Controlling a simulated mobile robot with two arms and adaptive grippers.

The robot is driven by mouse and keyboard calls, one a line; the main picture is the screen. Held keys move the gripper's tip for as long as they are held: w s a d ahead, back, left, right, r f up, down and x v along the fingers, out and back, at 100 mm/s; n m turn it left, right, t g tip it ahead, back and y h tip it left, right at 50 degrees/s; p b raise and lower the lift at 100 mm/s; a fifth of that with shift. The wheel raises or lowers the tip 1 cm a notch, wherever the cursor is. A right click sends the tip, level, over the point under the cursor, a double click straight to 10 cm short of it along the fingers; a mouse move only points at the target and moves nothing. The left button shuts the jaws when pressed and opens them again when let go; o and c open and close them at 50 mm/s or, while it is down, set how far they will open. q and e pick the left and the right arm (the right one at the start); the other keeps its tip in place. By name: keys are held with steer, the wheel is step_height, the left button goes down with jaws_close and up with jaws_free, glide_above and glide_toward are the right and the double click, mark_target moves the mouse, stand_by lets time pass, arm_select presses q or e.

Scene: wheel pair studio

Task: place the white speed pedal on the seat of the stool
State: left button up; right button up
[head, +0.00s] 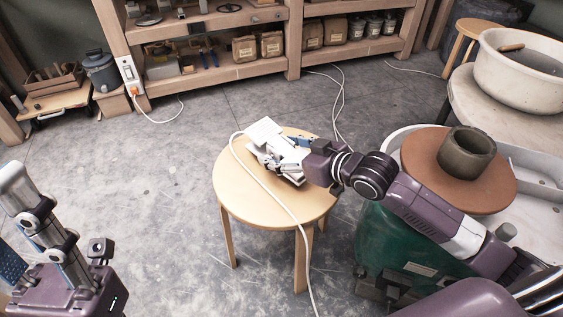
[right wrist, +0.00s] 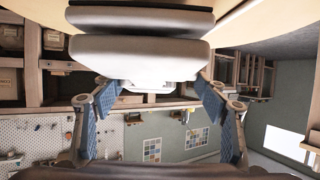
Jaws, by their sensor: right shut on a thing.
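The white speed pedal (head: 264,130) is over the back part of the round wooden stool's seat (head: 255,195). My right gripper (head: 297,155) reaches in from the right and is shut on the pedal. In the right wrist view the pedal (right wrist: 140,62) sits between the two blue-padded fingers (right wrist: 160,92), with the seat edge (right wrist: 245,22) close behind it. I cannot tell whether the pedal touches the seat. Its white cable (head: 262,182) loops across the seat and hangs over the front edge.
Right of the stool stands a pottery wheel with a brown wheel head (head: 425,175) and a dark clay pot (head: 467,152), close beneath my right arm. A white basin (head: 505,75) is behind it. Wooden shelves (head: 215,75) line the back. The floor left of the stool is clear.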

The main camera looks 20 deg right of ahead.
step_height(320, 180, down, 3)
steer(key=shift+r+b, duration=0.1)
steer(key=shift+b, duration=0.35)
steer(key=o, duration=1.7)
